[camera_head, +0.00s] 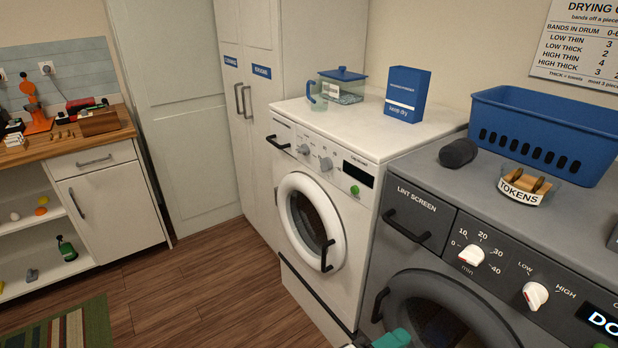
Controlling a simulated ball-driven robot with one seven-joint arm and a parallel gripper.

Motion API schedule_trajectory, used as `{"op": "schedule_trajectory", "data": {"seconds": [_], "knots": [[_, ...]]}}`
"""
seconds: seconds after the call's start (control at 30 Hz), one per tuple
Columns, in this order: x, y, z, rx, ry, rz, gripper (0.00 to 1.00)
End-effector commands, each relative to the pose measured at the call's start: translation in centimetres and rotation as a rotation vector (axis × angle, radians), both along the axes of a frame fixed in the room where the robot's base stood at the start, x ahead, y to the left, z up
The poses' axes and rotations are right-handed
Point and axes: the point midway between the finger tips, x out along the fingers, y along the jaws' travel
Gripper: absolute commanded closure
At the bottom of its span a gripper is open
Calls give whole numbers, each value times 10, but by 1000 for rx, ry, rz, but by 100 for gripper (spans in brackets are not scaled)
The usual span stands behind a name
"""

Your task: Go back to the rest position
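A small teal and grey part (392,339) shows at the bottom edge, in front of the grey dryer. It looks like a piece of my arm or gripper, but most of it is cut off by the frame. I cannot make out two fingertips or whether anything is held.
The grey dryer (345,284) beside the white washing machine has a blue basket (545,128), a dark roll (458,153) and a tokens bowl (528,186) on top. Wooden floor (195,275) is clear at left, with a striped rug (70,328). A counter (70,150) stands far left.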

Motion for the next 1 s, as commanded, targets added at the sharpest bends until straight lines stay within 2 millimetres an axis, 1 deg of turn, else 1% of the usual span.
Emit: {"op": "schedule_trajectory", "data": {"seconds": [0.03, 0.17, 0.27, 0.33, 0.37, 0.47, 0.5, 0.57, 0.6, 0.7, 0.8, 0.9, 1.0], "knots": [[-4, -11, -8, 34, 15, -20, 62], [-15, -38, -30, 141, 55, -68, 62], [-30, -62, -51, 250, 90, -118, 62], [-43, -81, -69, 344, 114, -161, 62], [-51, -90, -78, 393, 127, -183, 62], [-85, -118, -108, 580, 163, -272, 62], [-101, -128, -120, 669, 174, -313, 62], [-126, -139, -135, 799, 187, -370, 62], [-142, -144, -143, 884, 191, -405, 62], [-178, -149, -156, 1079, 194, -482, 62], [-205, -146, -159, 1233, 190, -533, 62], [-222, -142, -158, 1339, 184, -562, 62], [-231, -138, -157, 1396, 180, -575, 62]]}}
